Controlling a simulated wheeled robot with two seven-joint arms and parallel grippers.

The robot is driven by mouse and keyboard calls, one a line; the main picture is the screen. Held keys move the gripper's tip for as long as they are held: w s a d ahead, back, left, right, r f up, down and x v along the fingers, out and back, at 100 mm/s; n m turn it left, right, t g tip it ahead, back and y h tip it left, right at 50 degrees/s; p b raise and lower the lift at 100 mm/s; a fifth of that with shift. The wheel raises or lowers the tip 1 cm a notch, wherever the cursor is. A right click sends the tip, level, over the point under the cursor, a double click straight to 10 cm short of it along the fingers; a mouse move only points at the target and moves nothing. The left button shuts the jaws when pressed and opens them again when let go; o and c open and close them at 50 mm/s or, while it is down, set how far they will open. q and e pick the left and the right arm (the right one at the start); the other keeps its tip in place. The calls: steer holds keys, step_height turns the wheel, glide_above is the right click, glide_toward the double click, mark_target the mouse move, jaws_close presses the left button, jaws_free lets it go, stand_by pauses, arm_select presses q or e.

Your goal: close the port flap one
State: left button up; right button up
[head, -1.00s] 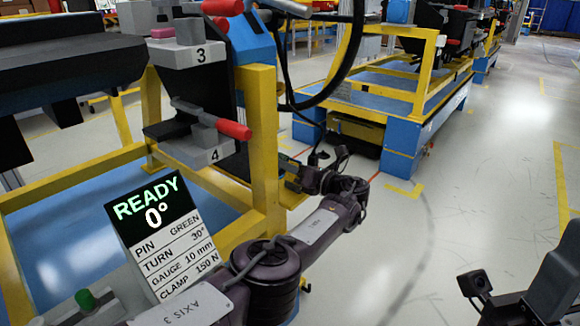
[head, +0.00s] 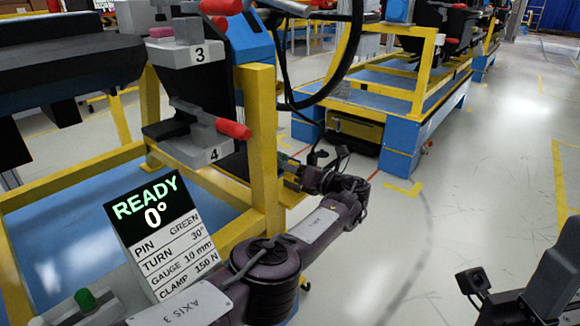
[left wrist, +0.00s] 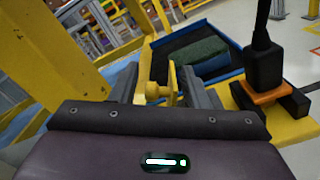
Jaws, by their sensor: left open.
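My left gripper (head: 290,170) is beside the yellow frame post in the head view, small and partly hidden. In the left wrist view my left gripper (left wrist: 165,90) has its two grey fingers apart. A yellow bracket (left wrist: 154,91) with a knob-like end shows between the fingers; I cannot tell whether they touch it. I cannot make out port flap one with certainty in either view. Part of my right arm (head: 545,280) shows at the lower right of the head view; its fingertips cannot be made out.
A sign (head: 158,228) reads READY 0°. Clamps with red handles (head: 233,130) stand on numbered blocks beside the yellow post (head: 264,150). A black part on an orange base (left wrist: 268,92) stands right of my left gripper. Open floor lies to the right.

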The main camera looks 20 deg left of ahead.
arm_select(q)
steer(key=p+v, duration=0.1)
steer(key=v, duration=0.6)
steer(key=shift+d, duration=0.15)
